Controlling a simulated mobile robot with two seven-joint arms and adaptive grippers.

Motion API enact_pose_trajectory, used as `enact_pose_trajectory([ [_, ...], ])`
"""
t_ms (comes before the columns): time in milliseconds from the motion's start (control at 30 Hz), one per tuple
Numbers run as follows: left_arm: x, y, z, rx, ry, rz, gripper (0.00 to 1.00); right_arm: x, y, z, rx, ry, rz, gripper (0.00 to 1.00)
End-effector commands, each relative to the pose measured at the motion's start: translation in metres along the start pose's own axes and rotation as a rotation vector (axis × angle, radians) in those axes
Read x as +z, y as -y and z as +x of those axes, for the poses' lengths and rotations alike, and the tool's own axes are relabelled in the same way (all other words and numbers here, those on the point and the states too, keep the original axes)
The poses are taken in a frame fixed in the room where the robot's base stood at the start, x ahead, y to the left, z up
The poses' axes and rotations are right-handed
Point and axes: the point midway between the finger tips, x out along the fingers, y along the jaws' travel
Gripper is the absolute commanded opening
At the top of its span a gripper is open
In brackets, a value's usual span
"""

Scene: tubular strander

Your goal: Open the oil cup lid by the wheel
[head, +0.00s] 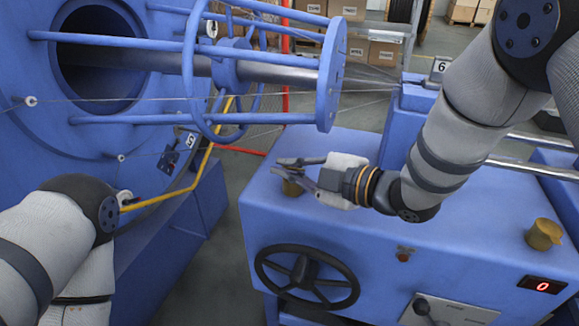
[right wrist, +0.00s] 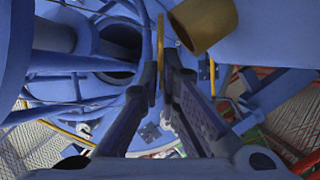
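The brass oil cup (head: 292,187) by the wheel stands on the blue cabinet top, partly covered by my right gripper in the head view. The black handwheel (head: 307,278) is on the cabinet front below it. In the right wrist view the cup (right wrist: 205,22) is at the top. Its thin brass lid (right wrist: 160,35) shows edge-on, apart from the cup body. My right gripper (head: 277,166) comes in from the right, above the cup. In the right wrist view its fingertips (right wrist: 160,72) are close together on either side of the lid. My left gripper is out of view.
The blue strander cage (head: 325,75) with rods and wires is behind and left of the gripper. A yellow bar (head: 190,178) runs near my left arm.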

Motion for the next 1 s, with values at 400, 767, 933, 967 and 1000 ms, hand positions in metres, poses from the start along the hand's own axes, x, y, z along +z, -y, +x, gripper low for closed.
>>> enact_pose_trajectory([
  [400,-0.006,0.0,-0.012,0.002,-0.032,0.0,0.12,0.0,-0.015,-0.001,-0.065,0.0,0.165,0.0],
  [767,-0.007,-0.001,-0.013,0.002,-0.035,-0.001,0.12,0.009,-0.029,0.003,-0.196,0.001,0.474,0.0],
  [933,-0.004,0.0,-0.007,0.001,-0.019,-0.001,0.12,0.014,-0.034,0.005,-0.253,0.002,0.609,0.0],
  [967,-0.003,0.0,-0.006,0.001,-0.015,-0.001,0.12,0.015,-0.035,0.006,-0.262,0.002,0.63,0.0],
  [1000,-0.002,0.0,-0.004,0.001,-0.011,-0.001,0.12,0.016,-0.036,0.006,-0.273,0.002,0.659,0.0],
])
